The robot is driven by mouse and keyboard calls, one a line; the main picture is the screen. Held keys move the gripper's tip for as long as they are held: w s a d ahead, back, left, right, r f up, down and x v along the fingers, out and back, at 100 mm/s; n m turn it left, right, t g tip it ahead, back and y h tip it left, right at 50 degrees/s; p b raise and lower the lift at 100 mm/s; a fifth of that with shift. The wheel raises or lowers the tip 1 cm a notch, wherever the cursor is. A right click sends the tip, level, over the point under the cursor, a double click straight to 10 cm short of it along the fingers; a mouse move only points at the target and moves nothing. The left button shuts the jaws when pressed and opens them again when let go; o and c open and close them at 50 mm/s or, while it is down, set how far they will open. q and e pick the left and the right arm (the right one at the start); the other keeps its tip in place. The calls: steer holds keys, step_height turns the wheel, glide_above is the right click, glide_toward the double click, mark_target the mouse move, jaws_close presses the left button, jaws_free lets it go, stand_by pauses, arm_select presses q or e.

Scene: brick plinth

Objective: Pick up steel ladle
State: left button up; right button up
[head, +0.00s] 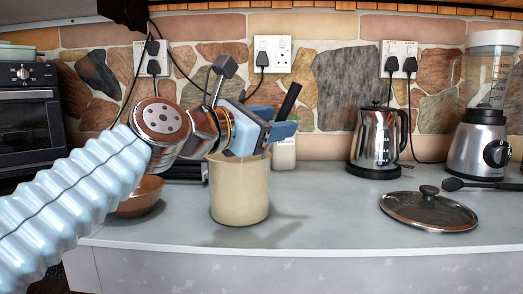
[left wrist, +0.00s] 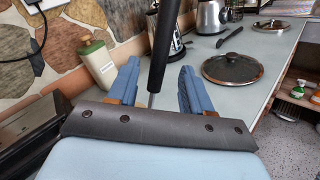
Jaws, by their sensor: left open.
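A cream crock (head: 240,195) stands on the counter near its front edge. A black handle (head: 288,101) sticks up at a tilt behind my left gripper (head: 278,133), apparently the steel ladle's; its lower end is hidden. In the left wrist view the black handle (left wrist: 163,45) narrows to a thin metal shaft and rises between the two blue fingers of my left gripper (left wrist: 158,85). The fingers are spread, with a gap on each side of it. My left gripper is over the crock's rim and hides part of it. My right gripper is not in view.
A brown bowl (head: 140,196) sits left of the crock, partly behind my arm. A white bottle (head: 284,153) stands behind it. A kettle (head: 375,140), a blender (head: 480,145) and a glass lid (head: 428,209) are to the right. The counter between crock and lid is clear.

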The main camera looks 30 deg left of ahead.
arm_select(q)
steer(key=w, duration=0.4)
steer(key=shift+w+d+r+p, duration=0.15)
steer(key=shift+w+d+p, duration=0.05)
steer(key=shift+d+p, duration=0.15)
jaws_close()
step_height(320, 180, up, 18)
steer(key=p, duration=0.5)
